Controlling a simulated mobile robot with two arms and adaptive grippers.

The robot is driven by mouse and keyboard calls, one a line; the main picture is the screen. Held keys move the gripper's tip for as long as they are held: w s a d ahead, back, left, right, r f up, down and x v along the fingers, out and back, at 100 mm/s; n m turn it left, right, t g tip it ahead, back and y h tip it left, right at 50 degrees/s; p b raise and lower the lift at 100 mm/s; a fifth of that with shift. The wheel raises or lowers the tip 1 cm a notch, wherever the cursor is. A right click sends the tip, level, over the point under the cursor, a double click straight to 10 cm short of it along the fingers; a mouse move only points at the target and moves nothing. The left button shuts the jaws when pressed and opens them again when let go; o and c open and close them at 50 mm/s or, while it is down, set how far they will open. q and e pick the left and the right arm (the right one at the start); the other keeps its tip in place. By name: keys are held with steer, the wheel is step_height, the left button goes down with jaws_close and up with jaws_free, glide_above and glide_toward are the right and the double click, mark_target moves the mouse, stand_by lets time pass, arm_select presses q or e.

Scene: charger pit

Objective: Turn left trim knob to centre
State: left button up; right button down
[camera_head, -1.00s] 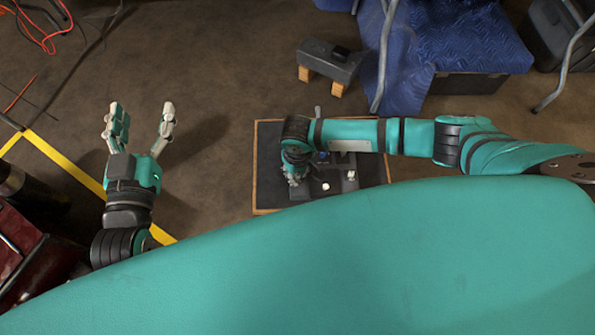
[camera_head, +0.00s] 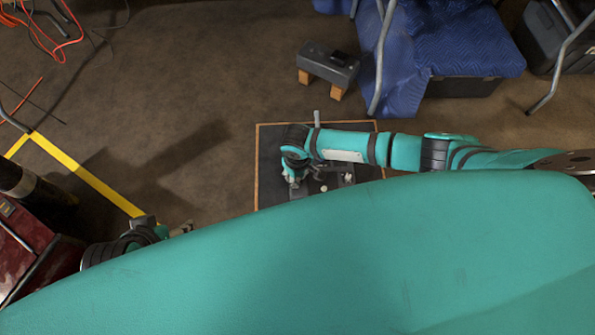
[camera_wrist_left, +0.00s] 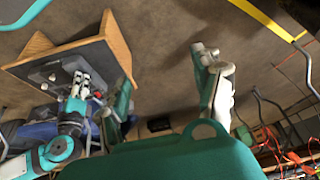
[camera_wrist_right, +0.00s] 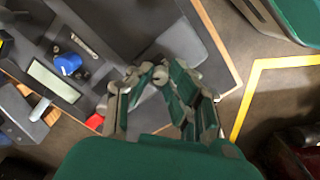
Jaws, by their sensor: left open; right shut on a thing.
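The panel also carries a blue knob (camera_wrist_right: 67,63), a pale display (camera_wrist_right: 53,80) and a red part (camera_wrist_right: 95,121). A grey box on wooden blocks (camera_head: 328,66) and a blue blanket (camera_head: 465,40) stand beyond. Open floor lies left of the panel.

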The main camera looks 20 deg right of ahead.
steer(key=shift+a+r, duration=0.1)
steer(key=shift+r, duration=0.05)
steer(key=shift+p, duration=0.45)
steer(key=shift+n+p, duration=0.55)
steer(key=shift+n, duration=0.05)
steer(key=n+p, duration=0.2)
steer(key=n, duration=0.2)
steer(key=shift+n, duration=0.4)
arm_select(q)
step_height(320, 180, down, 9)
steer(key=s+g+p, duration=0.1)
steer(key=g, duration=0.1)
steer(key=shift+s+a, duration=0.2)
arm_select(e)
steer(key=shift+n, duration=1.1)
arm_select(q)
steer(key=shift+f, duration=0.15)
arm_select(e)
steer(key=c, duration=1.5)
jaws_free()
steer(key=shift+c, duration=0.2)
arm_select(q)
steer(key=shift+w, duration=0.1)
